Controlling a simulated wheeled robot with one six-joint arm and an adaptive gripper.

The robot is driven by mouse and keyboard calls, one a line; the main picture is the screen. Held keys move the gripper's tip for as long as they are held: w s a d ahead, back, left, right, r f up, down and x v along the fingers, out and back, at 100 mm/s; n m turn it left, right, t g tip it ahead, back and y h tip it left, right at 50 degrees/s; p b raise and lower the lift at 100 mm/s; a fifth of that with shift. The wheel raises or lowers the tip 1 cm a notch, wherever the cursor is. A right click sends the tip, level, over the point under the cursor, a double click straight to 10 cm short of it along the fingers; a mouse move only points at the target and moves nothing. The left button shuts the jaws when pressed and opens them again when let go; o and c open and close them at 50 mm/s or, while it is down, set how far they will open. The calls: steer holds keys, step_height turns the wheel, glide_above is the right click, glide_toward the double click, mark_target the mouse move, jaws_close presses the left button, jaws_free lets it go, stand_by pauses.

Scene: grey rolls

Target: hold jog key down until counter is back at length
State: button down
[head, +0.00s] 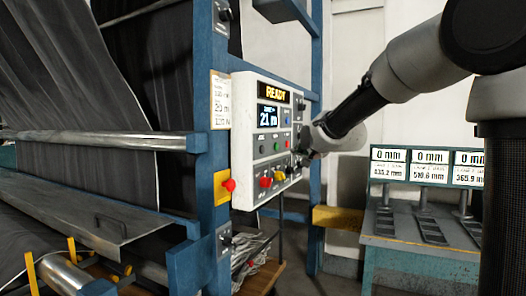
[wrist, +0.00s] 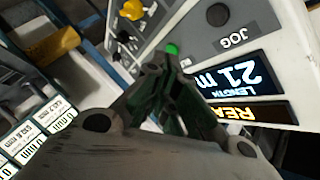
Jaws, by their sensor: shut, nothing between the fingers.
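The white control panel (head: 243,150) on the blue post has an amber READY display and a length counter (head: 268,117) reading 21 m. The counter also shows in the wrist view (wrist: 235,77), turned over. The grey round jog key (wrist: 217,14) sits beside its JOG label; in the head view it is the dark button (head: 262,149) below the counter. My gripper (head: 303,150) is at the panel's right side. In the wrist view its fingers (wrist: 170,68) are together and empty, near a green button (wrist: 172,48) and apart from the jog key. Contact with the panel cannot be told.
Grey fabric (head: 110,180) and metal rollers fill the left. A bench with gauge displays (head: 427,167) stands right.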

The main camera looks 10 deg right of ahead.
steer(key=w+a, duration=0.5)
steer(key=a, duration=0.2)
stand_by(0.4)
steer(key=shift+w+a, duration=0.1)
stand_by(1.2)
steer(key=shift+w+a, duration=0.2)
steer(key=shift+a, duration=0.05)
steer(key=shift+w+a, duration=0.25)
steer(key=shift+a, duration=0.15)
stand_by(2.2)
steer(key=shift+s+d, duration=0.1)
stand_by(1.2)
steer(key=shift+s+d, duration=0.4)
steer(key=shift+d, duration=0.2)
steer(key=shift+s+d, duration=0.75)
steer(key=shift+d, duration=0.3)
steer(key=shift+s+d, duration=0.7)
steer(key=shift+d, duration=0.3)
